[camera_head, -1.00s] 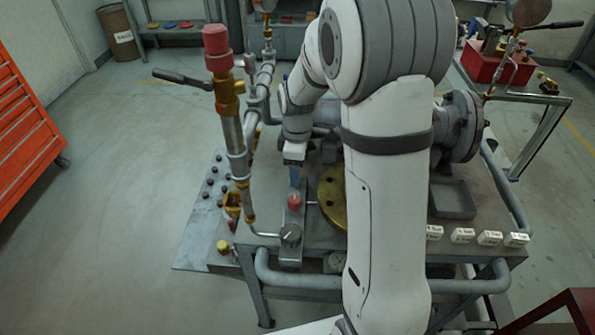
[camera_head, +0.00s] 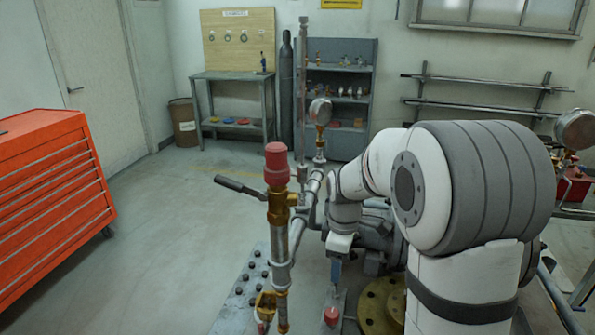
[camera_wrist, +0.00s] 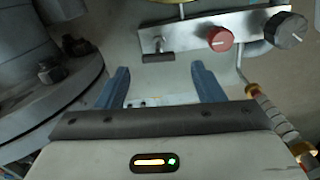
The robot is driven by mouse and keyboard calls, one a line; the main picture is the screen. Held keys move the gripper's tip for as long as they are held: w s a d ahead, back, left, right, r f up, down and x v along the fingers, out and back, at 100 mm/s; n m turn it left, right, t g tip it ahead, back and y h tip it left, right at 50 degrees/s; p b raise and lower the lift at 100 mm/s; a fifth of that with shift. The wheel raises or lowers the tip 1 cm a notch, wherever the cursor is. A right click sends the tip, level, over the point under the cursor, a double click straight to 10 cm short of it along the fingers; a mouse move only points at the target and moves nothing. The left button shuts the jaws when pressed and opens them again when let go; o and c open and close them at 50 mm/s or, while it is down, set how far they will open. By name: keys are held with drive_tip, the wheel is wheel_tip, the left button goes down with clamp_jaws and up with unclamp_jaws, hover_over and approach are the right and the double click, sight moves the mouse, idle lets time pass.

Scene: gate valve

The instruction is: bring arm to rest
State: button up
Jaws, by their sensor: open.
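My gripper (camera_wrist: 160,88) shows in the wrist view with its two blue fingers apart and nothing between them. In the head view my gripper (camera_head: 337,272) points down, just above a red knob (camera_head: 331,316), partly seen at the lower edge. In the wrist view the red knob (camera_wrist: 220,38) and a dark knob (camera_wrist: 286,28) sit on a metal plate (camera_wrist: 185,37) beyond the fingers, apart from them. A brass flange (camera_head: 383,305) is partly hidden behind my arm in the head view.
A vertical pipe with a red cap (camera_head: 277,163) and a black lever (camera_head: 240,188) stands left of my arm. An orange tool cabinet (camera_head: 50,200) is at the left. A workbench (camera_head: 232,77) and grey shelf (camera_head: 337,90) stand at the back. Open floor (camera_head: 175,230) lies between.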

drive_tip(key=s+r+m+t+p, duration=0.1)
drive_tip(key=s+r+m, duration=0.3)
drive_tip(key=s, duration=0.6)
drive_tip(key=s+r+m+t, duration=0.1)
drive_tip(key=s+r+m, duration=0.3)
drive_tip(key=s+m, duration=0.5)
drive_tip(key=shift+s+d+t+p, duration=0.3)
drive_tip(key=shift+s+p, duration=0.1)
drive_tip(key=shift+s, duration=0.6)
drive_tip(key=shift+c, duration=0.2)
